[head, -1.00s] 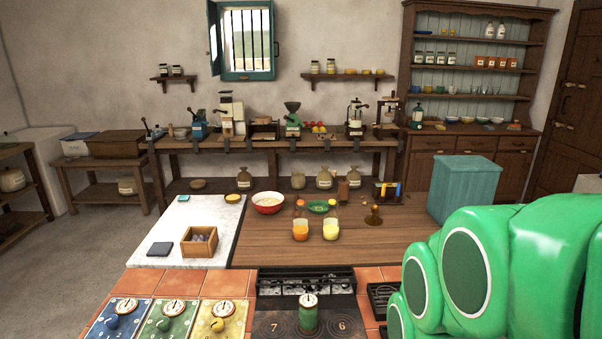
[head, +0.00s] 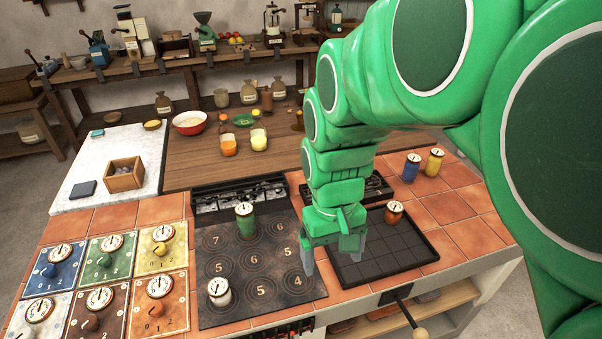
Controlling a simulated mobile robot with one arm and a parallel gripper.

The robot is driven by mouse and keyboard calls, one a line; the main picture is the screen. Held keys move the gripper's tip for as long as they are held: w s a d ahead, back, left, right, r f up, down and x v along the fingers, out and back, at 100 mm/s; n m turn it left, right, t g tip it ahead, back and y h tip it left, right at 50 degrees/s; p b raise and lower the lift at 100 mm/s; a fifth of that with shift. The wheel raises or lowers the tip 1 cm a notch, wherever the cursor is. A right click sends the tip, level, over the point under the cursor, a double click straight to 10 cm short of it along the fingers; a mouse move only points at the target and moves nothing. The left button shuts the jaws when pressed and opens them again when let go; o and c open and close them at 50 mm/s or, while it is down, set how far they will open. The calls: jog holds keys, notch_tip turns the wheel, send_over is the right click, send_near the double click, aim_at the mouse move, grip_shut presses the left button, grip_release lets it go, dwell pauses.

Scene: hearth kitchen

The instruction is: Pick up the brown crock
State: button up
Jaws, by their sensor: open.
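A small reddish-brown crock (head: 394,214) with a white dial on its lid stands upright at the back of a black gridded plate (head: 415,256) in the head view. My gripper (head: 333,256) points down over the left side of that plate, with its two fingers apart and nothing seen between them. The crock is to the right of and behind the fingertips, apart from them. My arm does not cover the crock.
A green crock (head: 246,223) and a white crock (head: 219,293) stand on the numbered dark hob (head: 277,311) to the left. A blue crock (head: 411,169) and a yellow crock (head: 433,164) stand on the tiles behind right. A handle (head: 408,315) sticks out at the front.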

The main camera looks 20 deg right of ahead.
jog(key=shift+t, duration=0.7)
jog(key=w+d+f, duration=0.4)
jog(key=w+f, duration=0.1)
jog(key=w, duration=0.3)
jog(key=w+d+f, duration=0.4)
jog(key=w, duration=0.4)
jog(key=w+d+f, duration=0.4)
jog(key=w+f, duration=0.1)
jog(key=w, duration=0.4)
jog(key=shift+d+f, duration=0.35)
jog(key=shift+d, duration=0.05)
jog(key=shift+w+d+f, duration=0.25)
jog(key=shift+d+f, duration=0.05)
jog(key=shift+f, duration=0.35)
jog(key=shift+s+f, duration=0.2)
jog(key=shift+f, duration=1.6)
jog(key=shift+s+f, duration=0.15)
jog(key=shift+f, duration=1.65)
jog(key=c, duration=1.3)
